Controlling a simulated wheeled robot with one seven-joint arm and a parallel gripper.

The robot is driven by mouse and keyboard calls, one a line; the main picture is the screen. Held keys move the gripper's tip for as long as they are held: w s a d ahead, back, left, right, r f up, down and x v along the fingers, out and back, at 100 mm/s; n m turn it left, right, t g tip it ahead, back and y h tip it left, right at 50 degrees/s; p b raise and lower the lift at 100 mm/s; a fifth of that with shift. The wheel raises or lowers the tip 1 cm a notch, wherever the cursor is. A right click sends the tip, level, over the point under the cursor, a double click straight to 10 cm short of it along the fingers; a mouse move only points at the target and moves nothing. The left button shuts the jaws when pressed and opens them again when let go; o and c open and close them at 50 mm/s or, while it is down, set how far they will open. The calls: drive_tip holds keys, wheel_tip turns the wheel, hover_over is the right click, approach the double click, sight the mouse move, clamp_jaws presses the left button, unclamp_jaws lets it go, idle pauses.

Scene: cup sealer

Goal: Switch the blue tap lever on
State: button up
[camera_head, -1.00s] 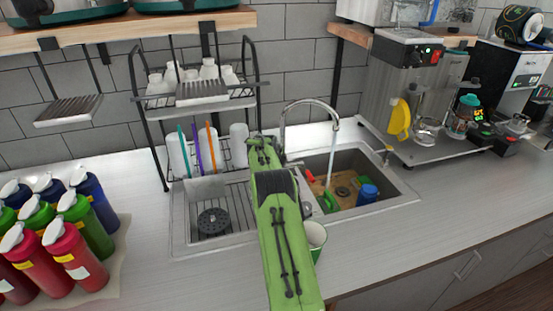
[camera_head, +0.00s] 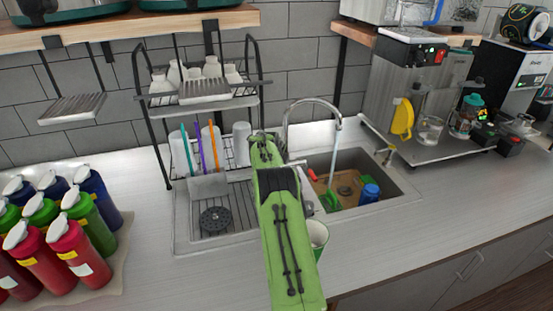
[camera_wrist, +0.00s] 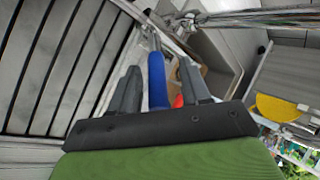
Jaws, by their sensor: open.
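The blue tap lever (camera_wrist: 157,80) shows in the wrist view as a blue bar between the two fingers of my gripper (camera_wrist: 160,68). My gripper is open around it, with a visible gap to each finger. A red piece (camera_wrist: 178,101), partly hidden by the right finger, lies just right of the blue bar. In the head view my green arm hides the gripper and the blue lever. The curved metal tap (camera_head: 310,101) rises behind the arm, and a stream of water (camera_head: 334,155) falls from its spout into the sink.
The sink basin (camera_head: 396,180) holds a blue cup (camera_head: 369,192) and other items. A drying rack (camera_head: 205,100) stands left of the tap. A green cup (camera_head: 318,232) is beside my arm. Coloured bottles (camera_head: 70,245) stand at left. The counter at right front is clear.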

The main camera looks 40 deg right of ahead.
drive_tip(key=b+v, duration=0.2)
drive_tip(key=v, duration=1.3)
drive_tip(key=shift+b, duration=0.3)
drive_tip(key=shift+a, duration=0.1)
